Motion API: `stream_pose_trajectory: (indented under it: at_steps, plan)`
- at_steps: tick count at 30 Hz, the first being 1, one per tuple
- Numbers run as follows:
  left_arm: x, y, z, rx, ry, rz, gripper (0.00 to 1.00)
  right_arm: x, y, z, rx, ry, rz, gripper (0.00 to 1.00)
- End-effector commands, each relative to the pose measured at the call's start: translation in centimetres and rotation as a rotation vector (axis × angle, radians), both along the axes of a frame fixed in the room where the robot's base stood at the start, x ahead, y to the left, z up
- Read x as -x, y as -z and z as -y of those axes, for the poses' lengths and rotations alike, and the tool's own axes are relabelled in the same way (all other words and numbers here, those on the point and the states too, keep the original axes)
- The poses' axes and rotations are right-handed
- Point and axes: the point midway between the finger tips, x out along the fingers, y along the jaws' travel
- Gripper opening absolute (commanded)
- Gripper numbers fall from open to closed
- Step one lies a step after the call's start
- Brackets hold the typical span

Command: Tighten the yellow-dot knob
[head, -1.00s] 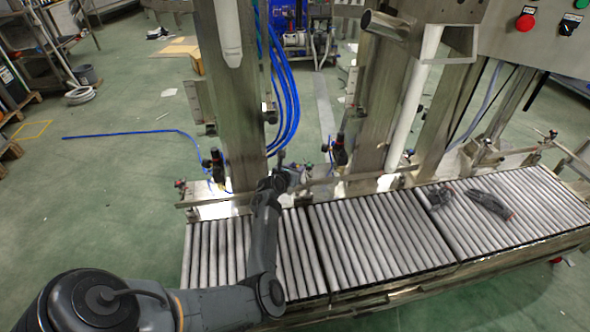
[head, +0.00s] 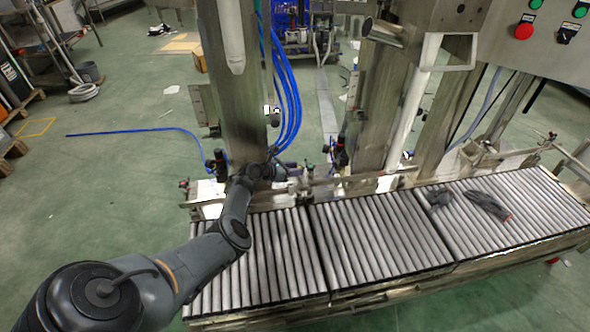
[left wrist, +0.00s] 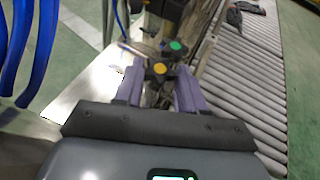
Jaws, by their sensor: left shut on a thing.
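The yellow-dot knob (left wrist: 159,69) is a small dark knob with a yellow-orange centre. In the left wrist view it sits between the purple fingertips of my left gripper (left wrist: 160,82), which is shut on it. A second knob with a green dot (left wrist: 175,46) stands just beyond it, apart from the fingers. In the head view my left gripper (head: 288,172) is at the guide rail by the metal column, and the yellow-dot knob cannot be made out there. My right gripper is in neither view.
A roller conveyor (head: 345,245) runs below the rail, with dark gloves (head: 488,204) lying on its right part. Blue hoses (head: 290,95) hang by the metal column (head: 232,110). A control panel (head: 545,45) is at upper right. The rollers in front are mostly clear.

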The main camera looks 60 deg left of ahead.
Motion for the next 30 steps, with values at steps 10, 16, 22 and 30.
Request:
stream_pose_trajectory:
  at_steps: [10, 16, 22, 30]
  plan:
    - [-0.1, 0.3, -0.6, -0.002, 0.183, 0.004, 0.09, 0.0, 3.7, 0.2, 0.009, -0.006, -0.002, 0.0]
    - [-0.1, 0.2, -0.6, -0.001, 0.23, 0.002, 0.09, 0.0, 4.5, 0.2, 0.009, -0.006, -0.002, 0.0]
    - [-0.1, 0.1, -0.6, 0.0, 0.245, 0.0, 0.09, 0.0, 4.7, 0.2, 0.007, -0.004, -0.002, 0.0]
    - [-0.1, 0.1, -0.6, 0.001, 0.245, -0.002, 0.09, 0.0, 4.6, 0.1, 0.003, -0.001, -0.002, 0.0]
